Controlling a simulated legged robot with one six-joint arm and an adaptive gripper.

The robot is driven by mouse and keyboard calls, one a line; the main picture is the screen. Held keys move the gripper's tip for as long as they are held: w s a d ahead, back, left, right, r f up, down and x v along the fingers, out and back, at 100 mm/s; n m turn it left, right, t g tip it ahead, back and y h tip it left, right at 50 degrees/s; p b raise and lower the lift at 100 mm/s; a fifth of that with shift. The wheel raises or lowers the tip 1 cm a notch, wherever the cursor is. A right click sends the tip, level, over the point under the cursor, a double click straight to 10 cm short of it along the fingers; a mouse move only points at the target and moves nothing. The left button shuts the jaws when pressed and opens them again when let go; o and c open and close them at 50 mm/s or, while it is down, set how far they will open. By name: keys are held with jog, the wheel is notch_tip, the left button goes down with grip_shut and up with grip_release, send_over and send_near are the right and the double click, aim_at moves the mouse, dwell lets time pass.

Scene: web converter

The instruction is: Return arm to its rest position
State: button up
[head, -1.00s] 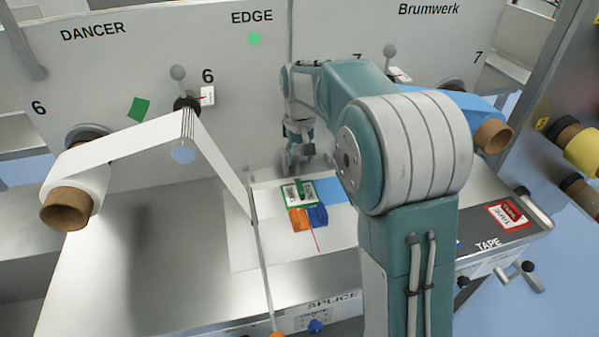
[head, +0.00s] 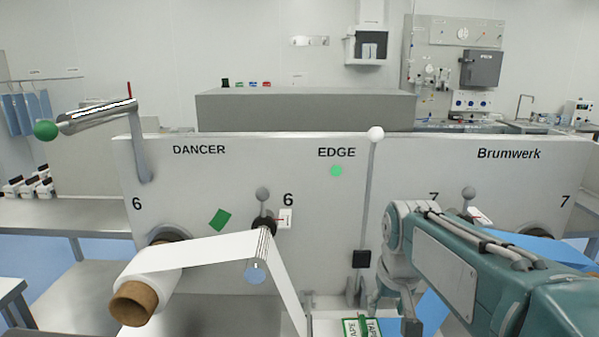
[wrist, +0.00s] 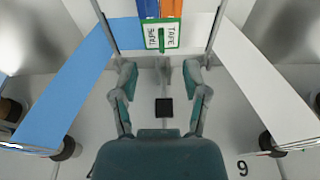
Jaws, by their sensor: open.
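My teal and grey arm (head: 470,275) reaches in from the lower right of the head view, bent over the machine's right half. My gripper (wrist: 160,82) shows in the wrist view with its two fingers spread apart and nothing between them. In the head view its end is low and partly cut off near the bottom edge. A green-framed TAPE card (wrist: 160,35) lies on the table beyond the fingertips, apart from them. The same card (head: 360,327) shows at the bottom of the head view, left of my arm.
The upright grey panel (head: 205,185) stands close behind my gripper. A white web roll (head: 160,285) is at left and blue web (head: 540,248) at right. A dancer arm (head: 97,117) sticks out at upper left.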

jog(key=s+f+t, duration=0.2)
jog(key=s+t, duration=0.1)
jog(key=s, duration=1.3)
jog(key=shift+s+f, duration=0.2)
jog(key=shift+s, duration=0.05)
